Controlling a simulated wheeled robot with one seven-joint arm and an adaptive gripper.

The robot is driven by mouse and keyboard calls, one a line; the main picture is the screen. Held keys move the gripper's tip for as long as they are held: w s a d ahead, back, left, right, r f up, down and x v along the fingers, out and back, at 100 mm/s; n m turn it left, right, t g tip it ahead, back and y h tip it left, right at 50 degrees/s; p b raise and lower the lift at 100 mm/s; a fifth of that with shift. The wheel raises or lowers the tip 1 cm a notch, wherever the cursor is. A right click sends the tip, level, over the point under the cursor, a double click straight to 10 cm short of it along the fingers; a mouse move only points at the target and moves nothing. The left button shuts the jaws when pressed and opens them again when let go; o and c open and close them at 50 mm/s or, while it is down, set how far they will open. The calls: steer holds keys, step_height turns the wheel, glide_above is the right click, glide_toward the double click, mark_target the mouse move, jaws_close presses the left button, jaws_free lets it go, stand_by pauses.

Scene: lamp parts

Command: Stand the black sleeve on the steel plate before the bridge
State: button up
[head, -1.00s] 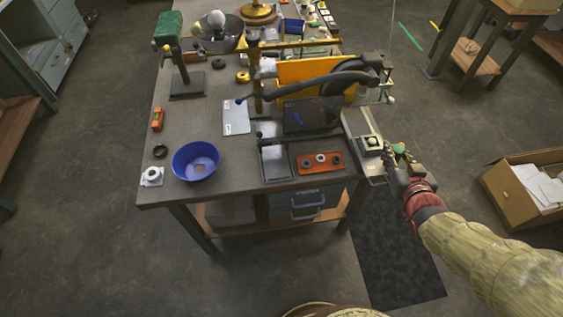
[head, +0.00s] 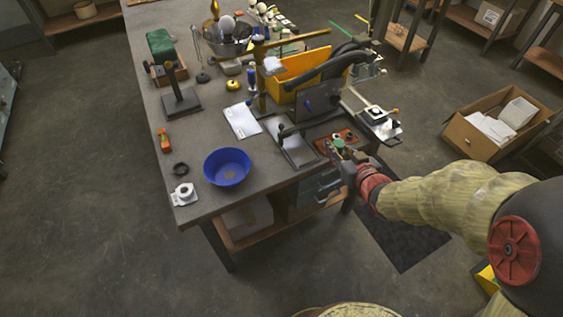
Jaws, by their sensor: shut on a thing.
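My gripper (head: 343,155) is at the right front of the bench, over the orange mat (head: 327,146). A brass gantry (head: 262,75), which may be the bridge, stands behind the plate. A black ring (head: 180,169) lies at the left front; I cannot tell whether it is the sleeve. A small dark ring (head: 350,135) sits on the mat.
A blue bowl (head: 227,167) and a white roll-like part (head: 184,193) stand at the front left. A yellow bin (head: 300,75) and dark curved arm stand behind the plate. A small metal machine (head: 378,122) is at the right edge. A white sheet (head: 242,120) lies left of the plate.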

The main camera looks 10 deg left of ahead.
steer(key=shift+a+r, duration=0.1)
steer(key=shift+a, duration=0.75)
steer(key=w+a+f+b, duration=0.4)
steer(key=w+a, duration=0.2)
steer(key=b, duration=0.2)
glide_above(301, 153)
steer(key=f, duration=0.4)
steer(key=shift+s+d+f, duration=0.3)
steer(key=shift+s+f, duration=0.05)
steer(key=shift+w+a+f+b, duration=0.15)
steer(key=shift+f+b, duration=0.3)
steer(key=shift+f, duration=0.55)
steer(key=shift+w+a+f+b, duration=0.15)
steer(key=shift+f+b, duration=0.3)
steer(key=shift+f, duration=0.55)
steer(key=shift+f, duration=0.2)
steer(key=o, duration=1.1)
steer(key=shift+r, duration=0.15)
